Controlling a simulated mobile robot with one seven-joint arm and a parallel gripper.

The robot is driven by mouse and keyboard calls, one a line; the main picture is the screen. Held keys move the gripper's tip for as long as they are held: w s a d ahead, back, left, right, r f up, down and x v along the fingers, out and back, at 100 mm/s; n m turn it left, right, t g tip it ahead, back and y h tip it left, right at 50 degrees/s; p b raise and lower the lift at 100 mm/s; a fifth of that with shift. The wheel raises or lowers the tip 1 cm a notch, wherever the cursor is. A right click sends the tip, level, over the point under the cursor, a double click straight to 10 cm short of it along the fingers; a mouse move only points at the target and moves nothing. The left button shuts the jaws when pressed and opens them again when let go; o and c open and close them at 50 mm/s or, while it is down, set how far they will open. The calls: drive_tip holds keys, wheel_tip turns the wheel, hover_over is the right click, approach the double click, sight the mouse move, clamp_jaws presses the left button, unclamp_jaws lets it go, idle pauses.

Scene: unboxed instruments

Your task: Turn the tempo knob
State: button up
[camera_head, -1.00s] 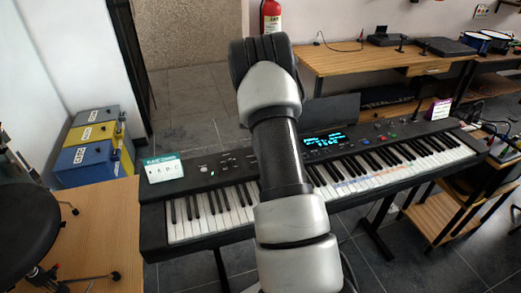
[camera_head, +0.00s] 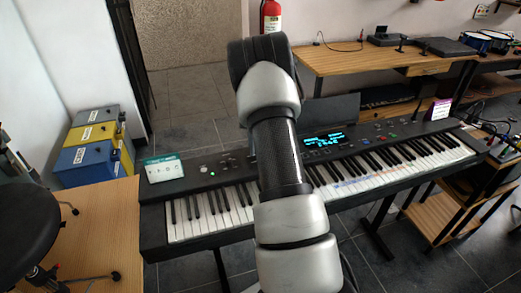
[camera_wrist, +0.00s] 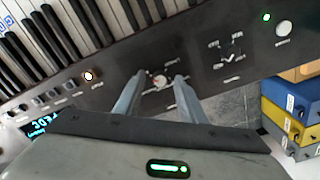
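The electronic keyboard (camera_head: 152,232) stands across the middle of the head view. My arm hides part of its control panel and my gripper there. In the wrist view my gripper (camera_wrist: 160,77) is open, with its two fingers apart over the panel. A small round pale knob (camera_wrist: 159,81) with a reddish mark shows between the fingertips. A gap shows on both sides of it; I cannot tell how far the tips are above the panel. The lettering around the knob is too small to read.
A lit button (camera_wrist: 88,76), a button row and the blue display (camera_head: 324,140) are along the panel. A white-teal box (camera_head: 163,169) rests at the keyboard's left end.

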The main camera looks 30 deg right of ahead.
wheel_tip(320, 180, up, 17)
drive_tip(key=p, duration=0.1)
drive_tip(key=shift+r, duration=0.2)
idle(0.6)
